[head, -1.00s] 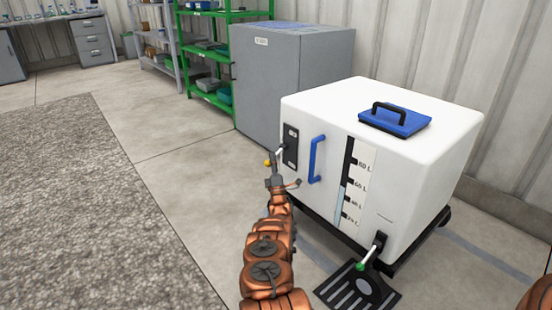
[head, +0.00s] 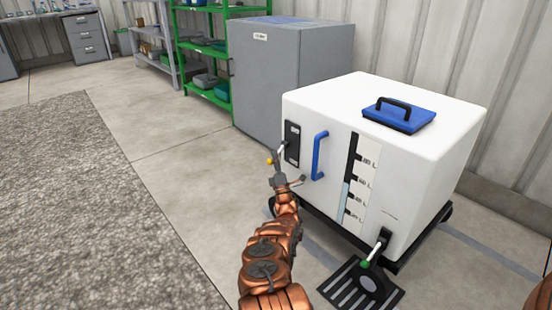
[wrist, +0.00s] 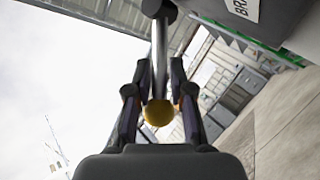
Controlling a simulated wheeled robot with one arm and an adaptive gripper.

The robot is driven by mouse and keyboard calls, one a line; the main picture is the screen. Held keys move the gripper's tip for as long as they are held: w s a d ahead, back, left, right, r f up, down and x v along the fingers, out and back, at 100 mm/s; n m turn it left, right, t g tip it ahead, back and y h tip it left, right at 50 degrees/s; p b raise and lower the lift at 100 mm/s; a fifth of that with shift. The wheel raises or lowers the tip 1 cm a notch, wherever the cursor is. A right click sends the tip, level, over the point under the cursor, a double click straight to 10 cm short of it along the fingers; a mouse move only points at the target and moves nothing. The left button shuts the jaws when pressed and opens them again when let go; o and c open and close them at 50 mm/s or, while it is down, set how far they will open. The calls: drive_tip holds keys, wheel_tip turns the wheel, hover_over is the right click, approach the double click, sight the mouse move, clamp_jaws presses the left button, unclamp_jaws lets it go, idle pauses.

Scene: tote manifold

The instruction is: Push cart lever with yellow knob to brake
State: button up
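The white cart (head: 400,210) stands on the right with a black lever panel (head: 292,143) on its left face. A metal lever ends in a yellow knob (head: 269,161), pointing left and down from the panel. My gripper (head: 275,178) is at the knob, just left of the cart face. In the wrist view the yellow knob (wrist: 158,112) lies between the two fingers of my gripper (wrist: 160,66), with the lever rod (wrist: 160,55) running up between them. The fingers stand apart, with gaps beside the rod. I cannot tell whether either touches the knob.
A blue handle (head: 319,156) is close right of my gripper. A second lever with a green knob (head: 365,265) and a black pedal (head: 360,287) are lower right. A grey cabinet (head: 275,85) and green shelf (head: 207,45) stand behind. Floor on the left is open, with a carpet (head: 80,200).

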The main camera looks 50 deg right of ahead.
drive_tip(key=o, duration=0.3)
drive_tip(key=shift+w+a+f, duration=0.25)
drive_tip(key=shift+w+a, duration=0.25)
drive_tip(key=shift+w, duration=0.15)
drive_tip(key=shift+o, duration=0.2)
drive_tip(key=shift+s+d+r, duration=0.1)
drive_tip(key=shift+s+d, duration=0.25)
drive_tip(key=shift+s, duration=0.15)
drive_tip(key=v, duration=0.7)
drive_tip(key=shift+a, duration=0.1)
